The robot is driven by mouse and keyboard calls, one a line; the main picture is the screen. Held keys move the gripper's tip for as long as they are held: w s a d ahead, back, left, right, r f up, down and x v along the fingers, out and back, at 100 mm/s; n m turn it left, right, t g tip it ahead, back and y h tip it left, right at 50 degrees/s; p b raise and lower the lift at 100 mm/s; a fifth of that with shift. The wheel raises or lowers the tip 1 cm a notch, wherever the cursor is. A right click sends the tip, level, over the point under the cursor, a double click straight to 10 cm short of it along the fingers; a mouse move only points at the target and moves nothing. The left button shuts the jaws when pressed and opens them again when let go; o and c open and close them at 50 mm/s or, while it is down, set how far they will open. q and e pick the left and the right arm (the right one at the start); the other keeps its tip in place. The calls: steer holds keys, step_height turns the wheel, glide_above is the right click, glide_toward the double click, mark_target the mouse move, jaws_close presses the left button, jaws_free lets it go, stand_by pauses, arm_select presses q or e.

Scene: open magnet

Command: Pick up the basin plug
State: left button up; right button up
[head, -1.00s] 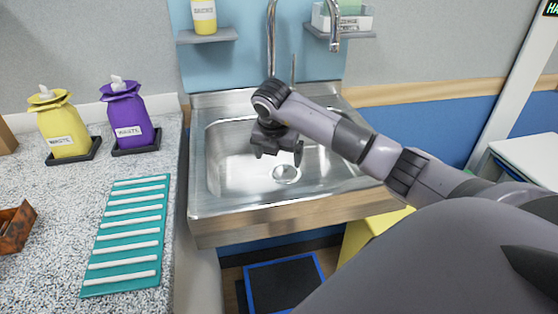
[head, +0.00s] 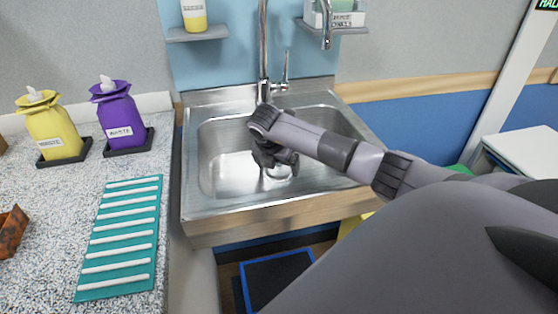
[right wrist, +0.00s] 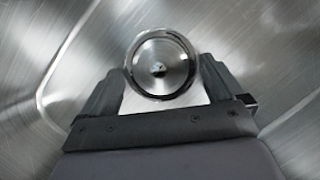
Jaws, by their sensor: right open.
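The basin plug (right wrist: 160,65) is a round, shiny metal disc with a small dark centre, low in the steel sink basin. In the right wrist view it lies between and just beyond the fingertips of my right gripper (right wrist: 163,82), which is open. In the head view my right gripper (head: 275,165) is down inside the sink (head: 215,175), pointing to the basin floor. The gripper hides most of the plug (head: 281,173) there. I cannot tell whether the fingers touch it. My left gripper is out of view.
The tap (head: 264,60) rises at the back of the sink. Shelves (head: 198,34) hang above it. On the left counter are a yellow waste bag (head: 52,128), a purple one (head: 119,118) and a teal ribbed mat (head: 122,235). The basin's left side is clear.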

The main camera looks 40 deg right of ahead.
steer(key=shift+c, duration=0.4)
steer(key=c, duration=0.9)
steer(key=shift+c, duration=0.2)
steer(key=shift+r, duration=0.1)
